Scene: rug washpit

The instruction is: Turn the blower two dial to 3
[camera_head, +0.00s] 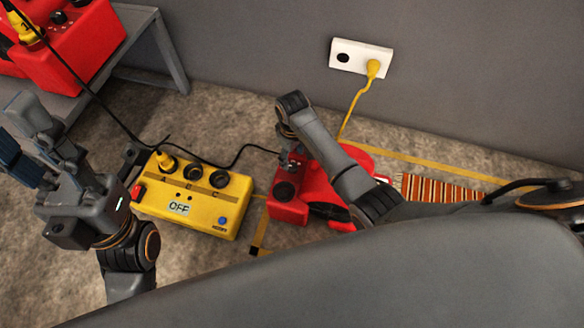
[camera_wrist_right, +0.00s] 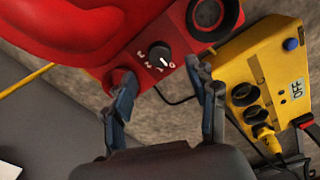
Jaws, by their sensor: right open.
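A red blower (camera_head: 326,187) stands on the floor in the middle of the head view. In the right wrist view its red body (camera_wrist_right: 70,25) carries a black dial (camera_wrist_right: 160,53) with numbers around it. The dial's white mark appears to point toward the 0. I cannot read a blower number on this body. My right gripper (camera_head: 290,163) is above the blower's dial panel. In the wrist view its fingers (camera_wrist_right: 161,82) are open, one on each side below the dial, with nothing between them. My left gripper (camera_head: 20,130) appears open and empty at the far left.
A yellow box (camera_head: 200,208) marked OFF, with sockets A, B and C and a plug in A, stands left of the blower. Another red blower (camera_head: 75,50) is on a grey bench (camera_head: 150,50). A wall outlet (camera_head: 345,56) holds a yellow plug. A striped rug (camera_head: 440,188) lies right.

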